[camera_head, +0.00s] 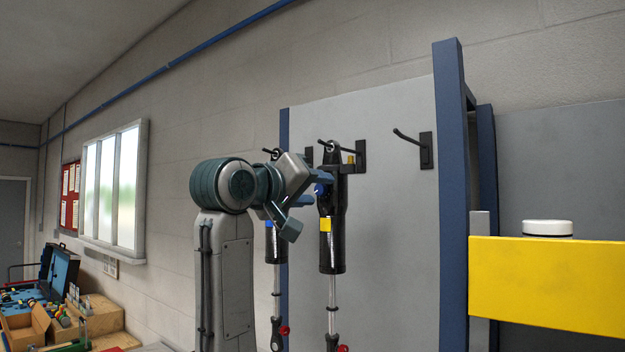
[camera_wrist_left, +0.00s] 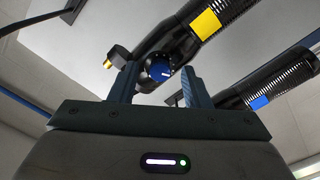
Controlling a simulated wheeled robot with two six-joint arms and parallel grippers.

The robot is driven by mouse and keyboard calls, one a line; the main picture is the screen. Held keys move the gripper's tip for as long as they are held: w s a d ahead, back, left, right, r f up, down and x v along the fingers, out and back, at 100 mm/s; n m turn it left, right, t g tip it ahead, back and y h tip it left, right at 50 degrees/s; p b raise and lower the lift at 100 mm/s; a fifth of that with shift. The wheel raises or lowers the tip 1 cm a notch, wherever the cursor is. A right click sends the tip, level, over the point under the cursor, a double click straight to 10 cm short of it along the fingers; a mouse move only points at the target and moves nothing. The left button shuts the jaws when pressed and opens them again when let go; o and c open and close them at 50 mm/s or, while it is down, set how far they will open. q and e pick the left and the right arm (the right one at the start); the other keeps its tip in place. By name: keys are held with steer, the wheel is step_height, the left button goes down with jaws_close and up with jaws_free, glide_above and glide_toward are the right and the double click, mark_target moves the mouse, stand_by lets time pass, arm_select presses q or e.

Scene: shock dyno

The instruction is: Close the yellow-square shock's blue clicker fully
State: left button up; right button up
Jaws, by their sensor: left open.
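The yellow-square shock (camera_head: 332,245) hangs upright from a hook on the grey panel, with a yellow square (camera_head: 325,224) on its black body. Its blue clicker (camera_head: 319,189) sticks out near the top, partly hidden by my gripper in the head view. My left gripper (camera_head: 321,179) is at the clicker's height. In the left wrist view the blue clicker (camera_wrist_left: 160,70) shows between the two open fingers of the gripper (camera_wrist_left: 162,86), with a white mark on its face. Whether a finger touches it I cannot tell. My right gripper is in neither view.
A blue-square shock (camera_head: 276,248) hangs just left, partly behind my arm; it also shows in the wrist view (camera_wrist_left: 285,75). An empty hook (camera_head: 425,149) is to the right. A blue post (camera_head: 453,180) and yellow beam (camera_head: 550,285) stand further right.

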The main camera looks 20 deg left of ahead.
arm_select(q)
steer(key=shift+w, duration=0.1)
jaws_close()
stand_by(0.3)
